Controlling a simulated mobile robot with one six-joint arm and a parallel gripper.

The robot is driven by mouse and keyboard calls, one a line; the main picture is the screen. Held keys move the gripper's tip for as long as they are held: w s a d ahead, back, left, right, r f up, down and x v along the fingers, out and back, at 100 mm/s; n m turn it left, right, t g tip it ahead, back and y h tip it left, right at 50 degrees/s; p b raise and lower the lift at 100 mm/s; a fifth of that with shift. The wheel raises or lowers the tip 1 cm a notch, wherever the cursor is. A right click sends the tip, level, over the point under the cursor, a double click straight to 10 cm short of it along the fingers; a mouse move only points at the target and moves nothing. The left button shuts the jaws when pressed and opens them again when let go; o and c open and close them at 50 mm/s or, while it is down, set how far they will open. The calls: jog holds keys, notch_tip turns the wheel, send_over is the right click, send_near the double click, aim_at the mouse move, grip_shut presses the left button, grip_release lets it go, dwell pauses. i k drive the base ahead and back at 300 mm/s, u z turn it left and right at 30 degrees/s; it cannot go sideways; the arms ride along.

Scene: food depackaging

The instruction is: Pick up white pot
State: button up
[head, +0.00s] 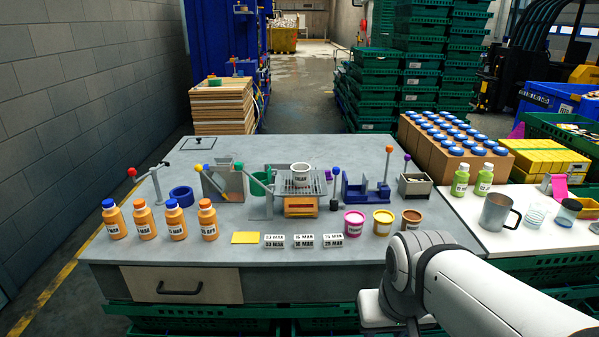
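A small white pot (301,174) with an open top and a dark-lettered label stands upright on a metal grate (289,188) near the middle of the grey table. The grate sits above an orange block-like unit (300,206). My white arm shows at the lower right, but my gripper is outside the picture, so its state is hidden. Nothing is seen touching the pot except the grate under it.
Several orange bottles (144,220) stand at left. Upright levers, one blue-knobbed (336,171), flank the grate. The table's front edge (260,254) is mostly clear.

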aim_at(301, 171)
jog(key=u, duration=0.05)
jog(key=i, duration=1)
jog(key=z, duration=0.05)
